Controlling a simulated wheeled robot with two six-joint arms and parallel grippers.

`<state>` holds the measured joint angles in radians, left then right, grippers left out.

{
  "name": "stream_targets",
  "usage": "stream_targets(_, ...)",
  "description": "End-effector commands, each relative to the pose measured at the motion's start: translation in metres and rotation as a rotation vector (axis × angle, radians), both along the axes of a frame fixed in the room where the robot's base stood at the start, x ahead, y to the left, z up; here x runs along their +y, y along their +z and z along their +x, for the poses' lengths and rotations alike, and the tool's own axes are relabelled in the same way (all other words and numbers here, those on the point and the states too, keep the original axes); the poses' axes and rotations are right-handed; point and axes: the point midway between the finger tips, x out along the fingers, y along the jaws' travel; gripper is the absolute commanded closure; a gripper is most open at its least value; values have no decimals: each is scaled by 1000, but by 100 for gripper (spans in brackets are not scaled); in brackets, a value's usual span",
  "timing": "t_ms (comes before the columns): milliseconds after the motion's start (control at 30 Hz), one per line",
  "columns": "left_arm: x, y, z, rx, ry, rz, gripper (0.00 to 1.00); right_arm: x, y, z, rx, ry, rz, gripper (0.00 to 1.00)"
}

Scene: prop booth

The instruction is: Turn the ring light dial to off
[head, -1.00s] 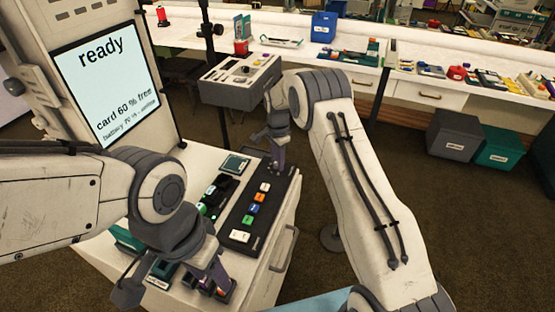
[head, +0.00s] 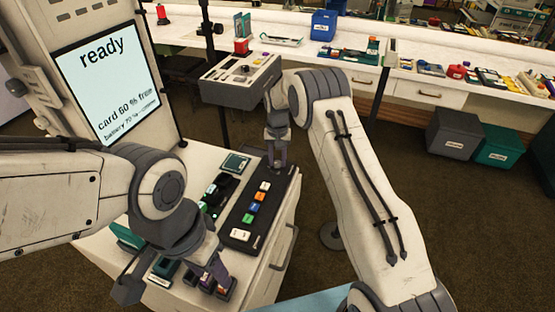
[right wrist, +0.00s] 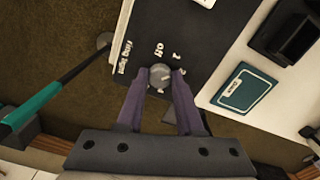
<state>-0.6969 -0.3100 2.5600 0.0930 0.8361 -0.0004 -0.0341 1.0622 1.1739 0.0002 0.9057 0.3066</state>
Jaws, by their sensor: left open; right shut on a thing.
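The ring light dial (right wrist: 160,77) is a small round grey knob on a dark panel (right wrist: 190,22). Beside it in the right wrist view are the white words "ring light", "off" and a "2". My right gripper (right wrist: 161,88) is shut on the dial, with a purple-grey finger on each side. I cannot make out clearly where the dial points. My left gripper (head: 221,283) is open over the near end of the cart.
Coloured buttons (head: 256,207) line the panel's middle. A teal-edged card (right wrist: 244,90) lies beside the panel. A screen (head: 103,80) reading "ready" stands at the left. A grey control box (head: 240,80) is behind my right gripper. Carpet (head: 320,200) lies right of the cart.

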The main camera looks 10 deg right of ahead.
Motion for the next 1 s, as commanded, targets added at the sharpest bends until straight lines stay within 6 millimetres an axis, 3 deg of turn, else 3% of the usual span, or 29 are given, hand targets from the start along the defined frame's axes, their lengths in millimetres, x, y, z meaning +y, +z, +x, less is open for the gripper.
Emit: stream_targets(1000,0,3,0,0,0,0,50,0,1,1,-3,953,-1,100)
